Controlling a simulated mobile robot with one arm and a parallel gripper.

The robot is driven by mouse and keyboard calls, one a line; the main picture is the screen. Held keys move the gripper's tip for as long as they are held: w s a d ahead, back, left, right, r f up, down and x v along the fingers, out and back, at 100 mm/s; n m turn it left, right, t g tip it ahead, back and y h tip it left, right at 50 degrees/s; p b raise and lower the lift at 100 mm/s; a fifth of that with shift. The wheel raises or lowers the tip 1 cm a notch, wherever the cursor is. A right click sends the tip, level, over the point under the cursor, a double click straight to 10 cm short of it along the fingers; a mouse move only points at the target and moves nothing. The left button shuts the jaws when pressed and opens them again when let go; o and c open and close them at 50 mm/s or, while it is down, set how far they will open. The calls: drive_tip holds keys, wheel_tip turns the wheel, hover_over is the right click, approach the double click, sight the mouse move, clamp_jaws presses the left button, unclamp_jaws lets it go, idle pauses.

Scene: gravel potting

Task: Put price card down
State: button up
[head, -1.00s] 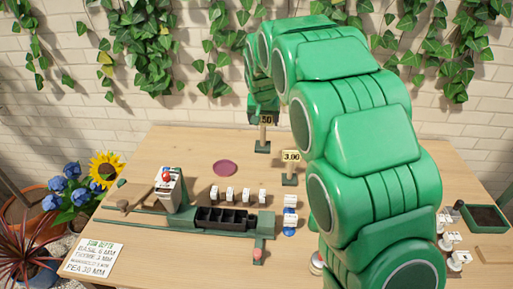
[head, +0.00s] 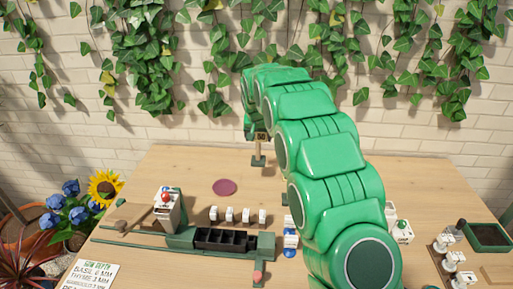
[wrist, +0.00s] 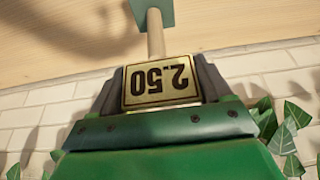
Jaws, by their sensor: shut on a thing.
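The price card (wrist: 160,82) reads 2.50 and appears upside down in the wrist view. Its post (wrist: 155,32) leads to a green base (wrist: 152,10). My gripper (wrist: 160,95) is shut on the card, with a dark finger on each side of it. In the head view the card (head: 261,136) is small and partly covered by my gripper (head: 257,128). Its base (head: 258,161) shows over the back of the wooden table (head: 180,170). I cannot tell whether the base touches the table.
A purple disc (head: 224,187) lies left of the card. Several small white blocks (head: 230,214) stand in front, behind a dark compartment tray (head: 222,238). A brick wall (head: 100,130) with ivy rises behind the table. My arm covers the table's right middle.

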drive_tip(key=a+x, duration=0.1)
drive_tip(key=x, duration=0.8)
drive_tip(key=shift+w, duration=0.35)
drive_tip(key=o, duration=1.5)
drive_tip(key=shift+r, duration=0.1)
